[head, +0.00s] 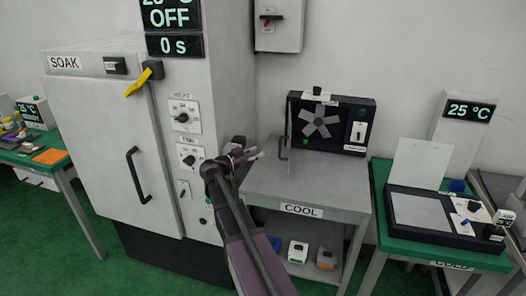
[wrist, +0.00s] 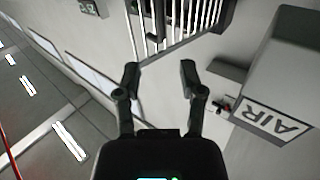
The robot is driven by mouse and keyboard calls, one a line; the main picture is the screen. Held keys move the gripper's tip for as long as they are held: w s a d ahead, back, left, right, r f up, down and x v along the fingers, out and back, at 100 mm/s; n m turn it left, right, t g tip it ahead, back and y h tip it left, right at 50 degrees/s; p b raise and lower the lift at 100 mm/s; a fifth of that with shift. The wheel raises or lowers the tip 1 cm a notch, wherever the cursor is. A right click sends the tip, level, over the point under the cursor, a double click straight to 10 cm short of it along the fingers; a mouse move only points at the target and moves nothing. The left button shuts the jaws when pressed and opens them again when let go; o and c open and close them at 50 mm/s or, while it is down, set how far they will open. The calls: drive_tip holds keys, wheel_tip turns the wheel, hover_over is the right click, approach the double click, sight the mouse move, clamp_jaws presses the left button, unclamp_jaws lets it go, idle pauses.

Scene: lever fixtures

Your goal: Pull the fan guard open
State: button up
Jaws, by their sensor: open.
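The fan (head: 318,121) is a grey-bladed rotor in a black housing at the back of the COOL bench in the head view. A thin dark handle (head: 283,148) stands at the housing's left side. In the wrist view, a barred panel with a dark edge, seemingly the fan guard (wrist: 178,20), lies beyond the fingertips at the top. My gripper (head: 256,155) is left of the fan, over the bench's left side. In the wrist view my gripper (wrist: 160,75) is open, with nothing between its fingers. I cannot tell whether it touches the guard.
A tall white SOAK oven (head: 105,140) with a yellow lever (head: 138,83) stands close on the left. The COOL bench top (head: 315,185) is mostly clear. An AIR box (wrist: 275,118) shows right in the wrist view. A green table (head: 380,172) stands on the right.

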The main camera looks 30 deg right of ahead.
drive_tip(key=shift+a, duration=0.25)
drive_tip(key=shift+s+f, duration=0.1)
drive_tip(key=shift+s, duration=0.05)
drive_tip(key=c, duration=0.7)
drive_tip(key=shift+s+a+f, duration=0.15)
drive_tip(key=shift+a+f, duration=0.05)
clamp_jaws()
drive_tip(key=s+a+f+n+y, duration=0.5)
drive_tip(key=a+f+y, duration=0.1)
drive_tip(key=a, duration=0.3)
drive_tip(key=s+a+f+n+y, duration=0.6)
drive_tip(key=a, duration=0.4)
drive_tip(key=s+a+f+n+g+y, duration=0.1)
drive_tip(key=s+a+f+n+y, duration=0.5)
drive_tip(key=a, duration=0.4)
drive_tip(key=shift+s, duration=0.2)
